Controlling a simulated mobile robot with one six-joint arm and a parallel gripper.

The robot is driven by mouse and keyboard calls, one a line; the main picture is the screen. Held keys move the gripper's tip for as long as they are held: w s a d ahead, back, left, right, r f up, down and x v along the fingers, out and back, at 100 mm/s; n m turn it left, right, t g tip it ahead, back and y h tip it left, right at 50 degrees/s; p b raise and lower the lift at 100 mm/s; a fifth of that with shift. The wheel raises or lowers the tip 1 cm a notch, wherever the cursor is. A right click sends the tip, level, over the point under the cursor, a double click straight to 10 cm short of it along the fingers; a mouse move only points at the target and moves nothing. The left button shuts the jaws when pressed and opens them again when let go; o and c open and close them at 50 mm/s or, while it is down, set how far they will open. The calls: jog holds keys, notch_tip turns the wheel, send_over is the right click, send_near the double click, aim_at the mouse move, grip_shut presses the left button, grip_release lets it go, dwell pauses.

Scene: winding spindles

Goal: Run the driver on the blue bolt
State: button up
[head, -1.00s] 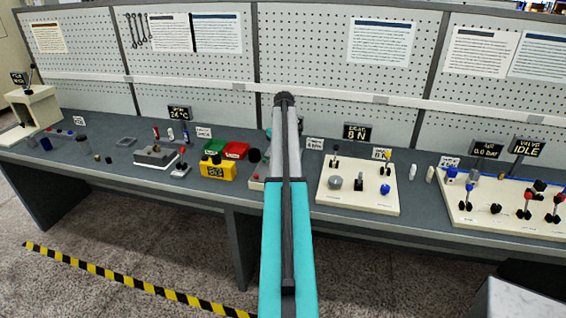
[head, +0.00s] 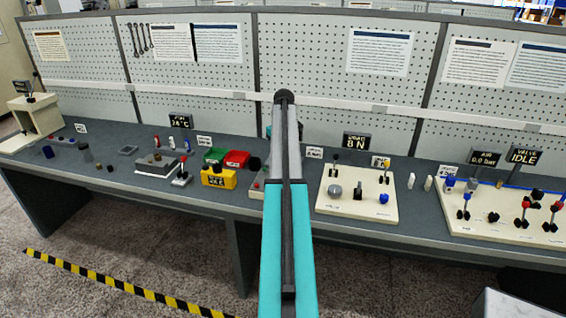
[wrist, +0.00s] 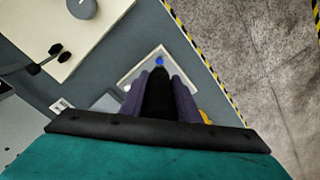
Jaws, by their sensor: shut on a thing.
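In the wrist view my gripper (wrist: 159,84) is shut on a dark driver (wrist: 157,97), which points away from the camera between the two fingers. The blue bolt (wrist: 159,61) shows just beyond the driver's tip, over a small pale plate (wrist: 131,76). I cannot tell whether tip and bolt touch. In the head view my arm covers the gripper, the driver and the bolt. Part of a small pale fixture (head: 257,194) shows just left of the arm.
A yellow box (head: 219,178) and red (head: 236,159) and green bins stand left of the arm. A cream panel (head: 345,207) with knobs and levers is to the right, also in the wrist view (wrist: 70,62). Another lever panel (head: 475,223) is farther right.

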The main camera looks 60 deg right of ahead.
jog(key=shift+r, duration=0.55)
